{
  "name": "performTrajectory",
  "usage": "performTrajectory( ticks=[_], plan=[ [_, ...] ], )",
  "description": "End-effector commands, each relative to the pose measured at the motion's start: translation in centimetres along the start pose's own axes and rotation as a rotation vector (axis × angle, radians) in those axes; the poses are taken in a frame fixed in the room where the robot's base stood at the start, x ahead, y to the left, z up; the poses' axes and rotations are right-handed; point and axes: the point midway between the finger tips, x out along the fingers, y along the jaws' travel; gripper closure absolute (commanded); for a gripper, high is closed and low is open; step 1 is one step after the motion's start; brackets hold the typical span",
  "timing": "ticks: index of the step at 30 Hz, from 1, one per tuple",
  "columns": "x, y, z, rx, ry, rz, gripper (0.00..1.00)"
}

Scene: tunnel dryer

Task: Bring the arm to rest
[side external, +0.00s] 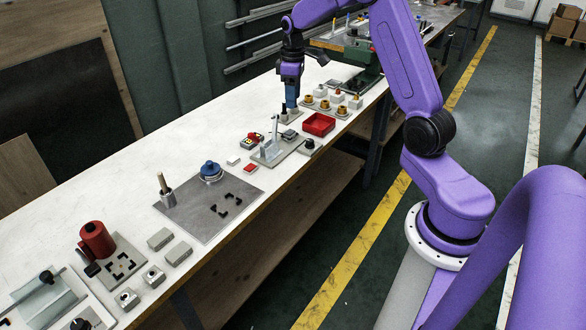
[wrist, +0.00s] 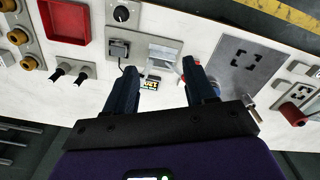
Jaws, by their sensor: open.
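My gripper (side external: 291,106) is at the far half of the white bench (side external: 215,130), pointing down. In the side view its tip overlaps a small grey block; whether they touch cannot be told there. In the wrist view my gripper (wrist: 160,75) has its two dark fingers wide apart, with nothing held between them. A small yellow-and-black device (wrist: 150,83) and a grey fixture with a lever show beyond the gap, on the bench below. My purple arm reaches over the bench from the right.
A red tray (side external: 319,124), brass knobs (side external: 325,104) and a lever fixture (side external: 272,150) stand close to my gripper. A grey plate (side external: 208,203) with a blue-topped part (side external: 210,170) lies nearer the camera. Bare bench runs along the wall side.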

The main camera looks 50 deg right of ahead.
Motion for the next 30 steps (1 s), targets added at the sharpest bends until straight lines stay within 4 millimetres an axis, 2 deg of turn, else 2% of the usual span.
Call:
performTrajectory(
  ticks=[1,6,10,14,18,21,27,30],
  plan=[
    [-0.8,-2.6,-0.7,-0.037,0.003,0.002,0.45],
    [-2.5,-10.5,-1.5,-0.132,0.006,0.002,0.45],
    [-3.5,-16.2,-0.8,-0.204,0.01,0.002,0.45],
    [-4.3,-21.6,1.0,-0.277,0.013,0.001,0.45],
    [-4.9,-26.6,3.9,-0.356,0.016,-0.001,0.45],
    [-5.2,-29.6,6.4,-0.413,0.019,-0.003,0.45],
    [-5.2,-34.1,12.3,-0.526,0.024,-0.007,0.45],
    [-5.0,-35.5,15.4,-0.58,0.025,-0.01,0.45]
  ],
)
